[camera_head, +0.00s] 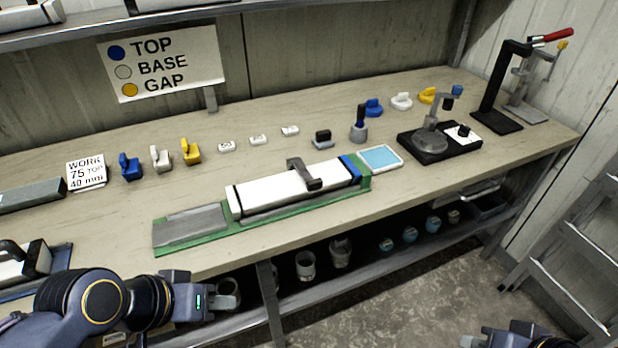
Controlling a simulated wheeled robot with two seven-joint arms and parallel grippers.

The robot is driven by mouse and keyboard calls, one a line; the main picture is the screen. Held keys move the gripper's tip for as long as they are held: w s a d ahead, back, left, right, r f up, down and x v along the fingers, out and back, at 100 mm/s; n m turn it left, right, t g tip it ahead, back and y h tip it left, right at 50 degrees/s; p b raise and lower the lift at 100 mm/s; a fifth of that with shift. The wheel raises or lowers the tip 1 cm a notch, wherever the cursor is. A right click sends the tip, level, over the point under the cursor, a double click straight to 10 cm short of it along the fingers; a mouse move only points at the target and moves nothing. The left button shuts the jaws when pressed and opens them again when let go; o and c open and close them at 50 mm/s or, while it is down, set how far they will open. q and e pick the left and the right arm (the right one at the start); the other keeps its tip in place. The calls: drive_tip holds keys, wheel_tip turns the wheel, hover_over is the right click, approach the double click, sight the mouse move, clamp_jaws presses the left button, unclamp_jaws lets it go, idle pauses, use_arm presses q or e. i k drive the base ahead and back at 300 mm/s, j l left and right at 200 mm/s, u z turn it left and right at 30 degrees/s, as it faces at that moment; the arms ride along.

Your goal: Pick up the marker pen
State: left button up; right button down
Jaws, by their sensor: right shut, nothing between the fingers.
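No marker pen is plainly recognisable at this size. The likeliest one is a dark blue upright stick (361,115) standing in a small grey holder (358,133) on the workbench, behind the light blue pad. My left gripper (212,302) is in front of the bench's front edge at lower left, well away from the stick. Its finger gap cannot be made out. My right gripper (474,341) shows only partly at the bottom edge, low in front of the bench. It is shut and empty, far from the stick.
A white core liner (280,191) lies in a green cradle (200,240) along the bench front. Blue, white and yellow clips (131,167) stand behind. A black-based fixture (440,148) and a red-handled clamp (508,85) are at right. A ladder (575,260) stands right.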

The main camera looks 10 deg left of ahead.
sight(361, 107)
drive_tip(key=i+l+u, duration=0.1)
drive_tip(key=u, duration=1.05)
drive_tip(key=i+l+u, duration=0.1)
drive_tip(key=l+u, duration=0.35)
drive_tip(key=l, duration=0.15)
drive_tip(key=l+u, duration=0.4)
drive_tip(key=l, duration=0.6)
drive_tip(key=i+l, duration=0.15)
drive_tip(key=l, duration=0.3)
drive_tip(key=u, duration=0.05)
